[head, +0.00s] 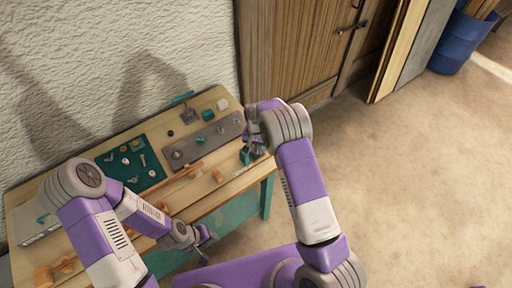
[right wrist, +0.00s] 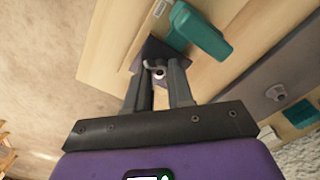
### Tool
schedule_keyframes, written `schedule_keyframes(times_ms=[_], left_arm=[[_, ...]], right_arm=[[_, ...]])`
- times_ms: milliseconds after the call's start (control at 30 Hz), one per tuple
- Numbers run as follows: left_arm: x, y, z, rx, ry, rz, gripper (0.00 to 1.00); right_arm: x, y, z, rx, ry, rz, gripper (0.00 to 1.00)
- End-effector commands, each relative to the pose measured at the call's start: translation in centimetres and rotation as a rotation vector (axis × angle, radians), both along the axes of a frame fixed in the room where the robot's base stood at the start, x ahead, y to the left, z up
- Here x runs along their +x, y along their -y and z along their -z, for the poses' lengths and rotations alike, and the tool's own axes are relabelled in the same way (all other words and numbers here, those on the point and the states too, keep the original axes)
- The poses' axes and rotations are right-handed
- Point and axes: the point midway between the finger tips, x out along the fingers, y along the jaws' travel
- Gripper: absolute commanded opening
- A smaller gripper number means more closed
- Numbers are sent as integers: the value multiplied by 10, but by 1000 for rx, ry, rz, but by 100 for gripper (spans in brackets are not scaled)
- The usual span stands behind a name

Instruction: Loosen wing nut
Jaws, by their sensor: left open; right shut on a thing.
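The wing nut (right wrist: 157,70) is a small grey metal piece on a dark block at the bench's edge, seen in the right wrist view. My right gripper (right wrist: 160,76) is shut on it from above, with one finger on each side. In the head view my right gripper (head: 253,148) is at the bench's right end, and I cannot make out the wing nut there. A teal handle-like part (right wrist: 200,34) lies beside the dark block. My left gripper (head: 205,236) is open and empty in front of the bench, away from the wing nut.
The wooden bench (head: 225,172) bears a teal mat (head: 106,158) with several small parts, a grey metal plate (head: 186,153), an orange-brown lath (head: 180,180) and a clamp-like device (head: 187,114) at the back. Open floor (head: 400,190) lies to the right.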

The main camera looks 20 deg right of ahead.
Motion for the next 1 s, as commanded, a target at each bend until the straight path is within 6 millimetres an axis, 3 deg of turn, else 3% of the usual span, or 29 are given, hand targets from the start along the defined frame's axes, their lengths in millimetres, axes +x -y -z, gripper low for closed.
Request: schedule_keyframes(times_ms=[200,233,400,733,1000], left_arm=[[0,0,0,0,0,0,43],[0,0,0,0,0,0,43],[0,0,0,0,0,0,43],[0,0,0,0,0,0,43],[0,0,2,0,0,0,43]], right_arm=[[0,0,-1,0,1,0,0],[0,0,-1,0,1,0,24],[0,0,-1,0,1,0,47],[1,0,-5,0,1,0,47],[1,0,-48,1,5,0,47]])
